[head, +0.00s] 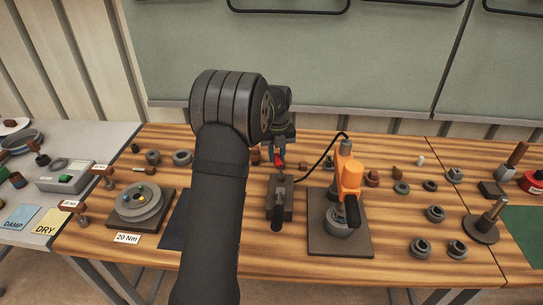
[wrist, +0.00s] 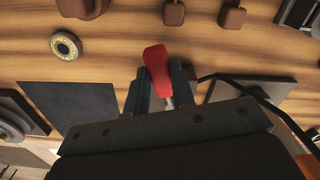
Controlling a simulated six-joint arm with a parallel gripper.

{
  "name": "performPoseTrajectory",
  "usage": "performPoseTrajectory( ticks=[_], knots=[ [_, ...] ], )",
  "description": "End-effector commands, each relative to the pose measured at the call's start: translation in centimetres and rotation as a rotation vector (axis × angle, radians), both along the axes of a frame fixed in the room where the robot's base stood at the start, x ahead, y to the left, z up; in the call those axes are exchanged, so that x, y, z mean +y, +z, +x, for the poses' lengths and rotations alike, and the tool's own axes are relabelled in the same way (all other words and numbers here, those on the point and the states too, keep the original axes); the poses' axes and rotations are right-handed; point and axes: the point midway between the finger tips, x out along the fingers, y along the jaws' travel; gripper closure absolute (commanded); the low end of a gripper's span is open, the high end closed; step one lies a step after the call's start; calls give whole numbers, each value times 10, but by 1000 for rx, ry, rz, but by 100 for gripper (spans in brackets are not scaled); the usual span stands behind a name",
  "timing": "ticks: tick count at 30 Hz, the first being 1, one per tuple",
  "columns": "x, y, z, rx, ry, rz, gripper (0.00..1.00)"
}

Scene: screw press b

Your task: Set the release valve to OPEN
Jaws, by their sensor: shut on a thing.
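The release valve's red lever (wrist: 157,68) stands between the two dark fingers of my gripper (wrist: 160,90) in the wrist view. My gripper is shut on it. In the head view, the red lever (head: 279,157) shows as a small patch at my gripper (head: 279,150), just behind the dark pump block (head: 280,198). The valve body is mostly hidden by my gripper. No OPEN marking is readable, so I cannot tell the lever's setting.
A black hose (head: 318,166) curves from the pump block to the orange press (head: 350,178) on a dark plate just right. A dial turntable (head: 140,203) stands at left. Several small nuts and blocks lie around. My arm hides the table's middle left.

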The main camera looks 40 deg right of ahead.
Motion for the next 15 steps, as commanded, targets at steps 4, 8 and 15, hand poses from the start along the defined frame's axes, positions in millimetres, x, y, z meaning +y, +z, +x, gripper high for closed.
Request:
performPoseTrajectory(
  ticks=[4, 8, 15],
  knots=[
    [-8, 0, -5, -1, -112, 0, 100],
    [-12, 0, -8, -1, -190, -1, 100],
    [-17, 0, -12, 0, -280, 0, 100]
  ],
)
